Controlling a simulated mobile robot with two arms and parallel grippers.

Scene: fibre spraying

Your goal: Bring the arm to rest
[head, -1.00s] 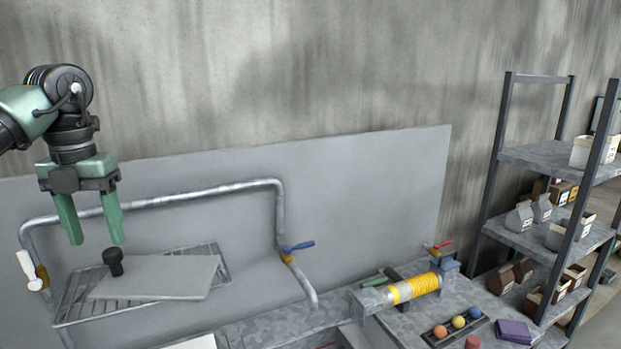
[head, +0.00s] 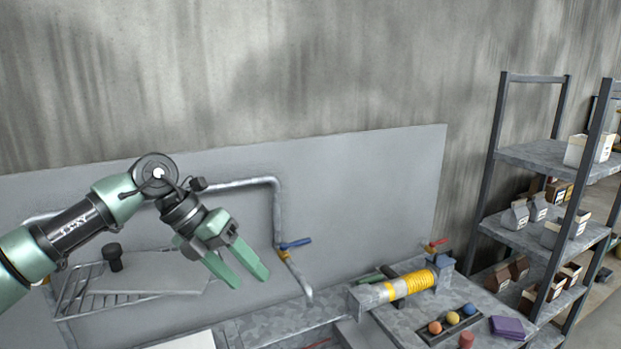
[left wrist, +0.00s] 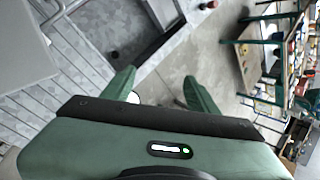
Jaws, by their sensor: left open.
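My left gripper (head: 250,276) hangs in front of the grey back panel, left of the blue-handled valve, its green fingers pointing down and to the right. It is open and empty. In the left wrist view its two green fingers (left wrist: 160,90) stand apart with nothing between them, over a grey floor. My left arm comes in from the left edge of the head view. My right gripper is in neither view.
A wire rack (head: 75,297) with a grey board (head: 150,280) and a dark knob (head: 113,257) lies at the left. A pipe (head: 245,184) with a blue-handled valve (head: 296,244) runs along the panel. A yellow-wound roller (head: 410,285) and shelving (head: 540,152) are at the right.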

